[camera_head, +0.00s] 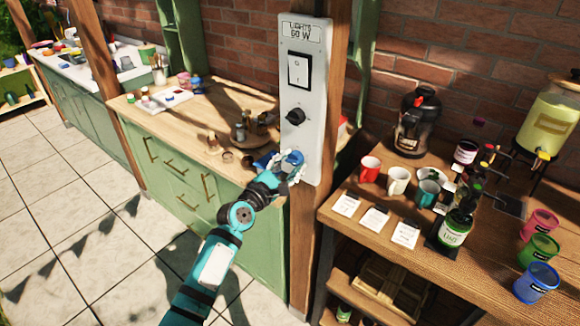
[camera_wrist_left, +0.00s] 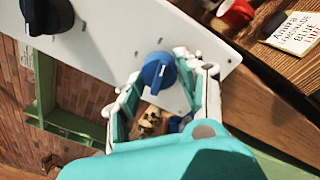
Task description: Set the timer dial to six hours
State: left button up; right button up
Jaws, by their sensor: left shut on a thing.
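A tall white control panel (camera_head: 314,140) is fixed to a wooden post. It carries a rocker switch (camera_head: 299,70), a black knob (camera_head: 295,116) and, lowest, a blue dial (camera_head: 293,157). My left gripper (camera_head: 286,163) is at the blue dial. In the left wrist view its fingers (camera_wrist_left: 160,76) stand on either side of the blue dial (camera_wrist_left: 156,70) and are shut on it. The black knob (camera_wrist_left: 48,14) is apart from the gripper at the upper left there. No hour marks are readable around the dial. My right gripper is not in view.
Right of the post, a wooden table (camera_head: 345,211) holds a red mug (camera_head: 369,169), a white mug (camera_head: 398,180), cards, bottles and a drink dispenser (camera_head: 550,125). Left of it, a green cabinet (camera_head: 190,185) has a cluttered wooden top. The tiled floor at left is clear.

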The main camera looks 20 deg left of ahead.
pick_arm(q)
jog(key=m+b, duration=0.1)
jog(key=m, duration=0.1)
jog(key=m+b, duration=0.1)
jog(key=m, duration=0.1)
jog(key=shift+f+m, duration=0.2)
jog(key=shift+m, duration=0.2)
jog(key=m+h+b, duration=0.1)
jog(key=m+b, duration=0.3)
jog(key=m, duration=0.5)
jog(key=shift+a+m, duration=0.1)
jog(key=shift+m, duration=0.3)
jog(key=shift+r+m+g+h+p, duration=0.1)
jog(key=shift+m+g+h+p, duration=0.2)
jog(key=shift+m, duration=4.4)
jog(key=shift+r+m+g+h+p, duration=0.15)
jog(key=shift+m+h, duration=0.25)
jog(key=shift+m, duration=4.3)
jog(key=o, duration=1.1)
